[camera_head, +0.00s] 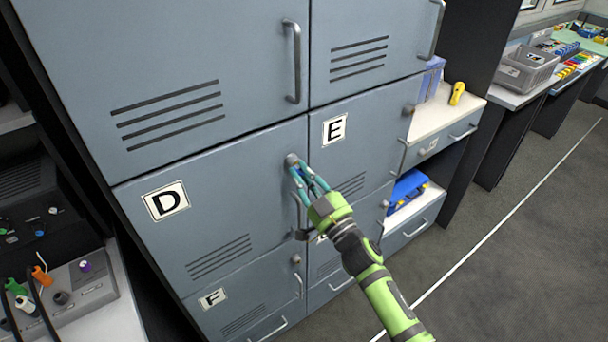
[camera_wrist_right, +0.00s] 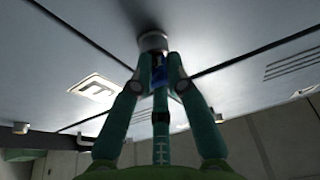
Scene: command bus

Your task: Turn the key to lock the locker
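The grey-blue locker door D (camera_head: 210,205) looks closed, flush with the doors around it. Its round lock (camera_head: 291,159) sits at the door's upper right corner, and it also shows in the wrist view (camera_wrist_right: 153,41). My right gripper (camera_head: 299,171) reaches up to this lock. In the wrist view its teal fingers (camera_wrist_right: 161,68) are close together just in front of the lock. A small blue piece, apparently the key (camera_wrist_right: 160,75), shows between the fingertips. The fingers hide most of it, so its turn angle cannot be told. My left gripper is not in view.
Door E (camera_head: 360,135) is to the right and door F (camera_head: 235,300) below. Door D's vertical handle (camera_head: 299,213) is just below the lock, close to my gripper. Shelves (camera_head: 440,115) with a yellow tool (camera_head: 457,93) stand farther right. The floor (camera_head: 510,240) is clear.

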